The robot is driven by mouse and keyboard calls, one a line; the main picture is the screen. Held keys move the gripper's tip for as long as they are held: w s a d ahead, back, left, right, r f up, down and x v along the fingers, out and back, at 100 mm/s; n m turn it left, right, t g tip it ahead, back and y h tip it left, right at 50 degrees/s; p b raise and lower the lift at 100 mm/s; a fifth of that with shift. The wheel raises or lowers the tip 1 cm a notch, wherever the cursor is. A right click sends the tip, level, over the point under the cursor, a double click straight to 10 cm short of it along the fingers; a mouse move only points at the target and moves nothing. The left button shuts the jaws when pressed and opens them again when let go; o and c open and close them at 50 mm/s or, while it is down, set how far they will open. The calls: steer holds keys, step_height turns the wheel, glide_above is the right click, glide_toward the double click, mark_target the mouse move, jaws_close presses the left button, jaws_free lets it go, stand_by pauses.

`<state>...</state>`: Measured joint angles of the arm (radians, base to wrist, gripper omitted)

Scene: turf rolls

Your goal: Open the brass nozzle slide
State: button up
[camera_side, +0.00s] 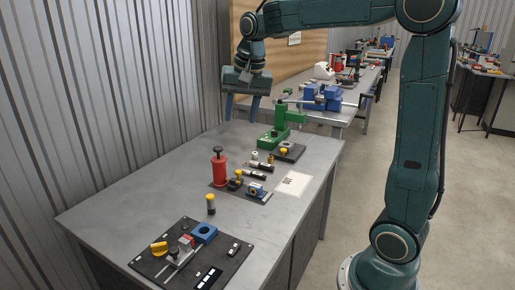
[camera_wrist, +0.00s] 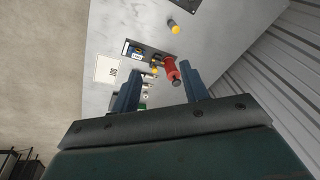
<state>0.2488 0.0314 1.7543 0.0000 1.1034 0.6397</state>
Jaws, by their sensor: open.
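My gripper (camera_side: 241,112) is open and empty, high above the far left part of the grey workbench (camera_side: 130,205). In the wrist view its two blue fingers (camera_wrist: 160,75) stand apart with nothing gripped between them. I cannot surely pick out the brass nozzle slide. Small brass-coloured and dark fittings (camera_side: 236,183) lie on a dark mat beside a red cylinder (camera_side: 219,170), well below and apart from my gripper. They also show small in the wrist view (camera_wrist: 155,66), near the red cylinder (camera_wrist: 171,69), whose dark top shows near the right finger.
A black panel (camera_side: 219,249) with a yellow knob and blue block lies at the near end. A yellow-topped cylinder (camera_side: 211,204) stands behind it. A green press (camera_side: 285,121) stands at the far end. A white sheet (camera_side: 294,184) lies at the right edge. The bench's left part is clear.

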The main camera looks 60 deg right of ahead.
steer(key=s+a+f+n+t, duration=0.1)
steer(key=s+a+n, duration=0.4)
steer(key=s, duration=0.5)
steer(key=s+a+f+n+t, duration=0.1)
steer(key=s+a+f+n, duration=0.3)
steer(key=s, duration=0.7)
steer(key=shift+a+n+t+y, duration=0.3)
steer(key=shift+a+n+t, duration=0.15)
steer(key=shift+n, duration=0.15)
steer(key=c, duration=0.6)
steer(key=shift+w+r, duration=0.2)
jaws_close()
steer(key=w+d+m+g, duration=0.1)
steer(key=w+d, duration=0.4)
steer(key=w, duration=0.6)
steer(key=w+d+m, duration=0.1)
steer(key=w+d, duration=0.5)
steer(key=w, duration=0.5)
steer(key=w+d+f, duration=0.6)
steer(key=d+f, duration=0.1)
steer(key=d, duration=0.2)
steer(key=w+d+f+m+g+h, duration=0.1)
steer(key=w+d+f, duration=0.4)
steer(key=d+f, duration=0.3)
steer(key=shift+w+d+f, duration=0.3)
steer(key=shift+w+d, duration=0.1)
steer(key=shift+d, duration=0.1)
